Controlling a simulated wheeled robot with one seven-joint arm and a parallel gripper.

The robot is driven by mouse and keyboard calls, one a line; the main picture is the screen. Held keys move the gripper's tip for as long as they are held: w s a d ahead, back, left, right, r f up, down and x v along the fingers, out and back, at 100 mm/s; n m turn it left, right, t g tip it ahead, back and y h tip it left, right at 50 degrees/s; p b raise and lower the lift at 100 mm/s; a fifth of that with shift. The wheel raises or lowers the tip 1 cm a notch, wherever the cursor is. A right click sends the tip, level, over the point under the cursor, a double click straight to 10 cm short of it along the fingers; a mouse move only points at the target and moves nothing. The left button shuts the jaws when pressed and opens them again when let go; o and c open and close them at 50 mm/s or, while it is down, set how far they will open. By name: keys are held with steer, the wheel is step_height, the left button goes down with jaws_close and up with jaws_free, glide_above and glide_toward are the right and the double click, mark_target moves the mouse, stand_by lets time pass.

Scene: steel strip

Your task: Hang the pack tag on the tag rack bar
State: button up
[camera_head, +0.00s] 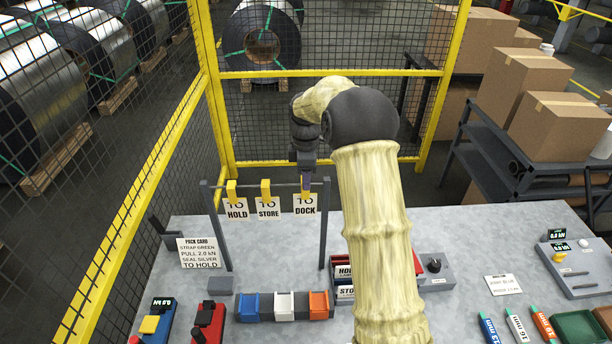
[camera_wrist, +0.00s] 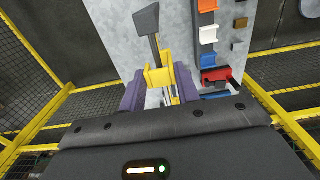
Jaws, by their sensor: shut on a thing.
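The tag rack bar (camera_head: 283,183) runs level between two dark posts above the bench. A white HOLD tag (camera_head: 236,209) and a white STORE tag (camera_head: 268,211) hang from it by yellow hooks. A white DOCK tag (camera_head: 305,206) is at the bar's right part, below my gripper (camera_head: 307,178). In the wrist view my gripper (camera_wrist: 160,90) has its purple fingers shut on the DOCK tag's yellow hook (camera_wrist: 158,78). My fingers cover the hook's top in the head view, so I cannot tell whether it rests on the bar.
A pack card (camera_head: 200,252) reading "TO HOLD" stands at the left of the bench (camera_head: 450,225). A red tray (camera_head: 419,263) with labelled slots is partly behind my arm. Yellow-framed mesh fencing (camera_head: 330,73) closes the back.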

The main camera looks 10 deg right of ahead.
steer(key=shift+f, duration=0.45)
steer(key=o, duration=1)
steer(key=shift+o, duration=0.2)
step_height(320, 180, up, 17)
steer(key=b, duration=0.4)
steer(key=shift+r, duration=0.15)
steer(key=s+a+f+m+t+b, duration=0.1)
steer(key=s+f+m+b, duration=1.1)
steer(key=s+f, duration=1.6)
step_height(320, 180, down, 4)
steer(key=m+t, duration=0.1)
steer(key=m, duration=0.2)
steer(key=shift+a+r+m+t, duration=0.2)
steer(key=shift+a+m+t, duration=0.1)
steer(key=shift+a+m, duration=0.1)
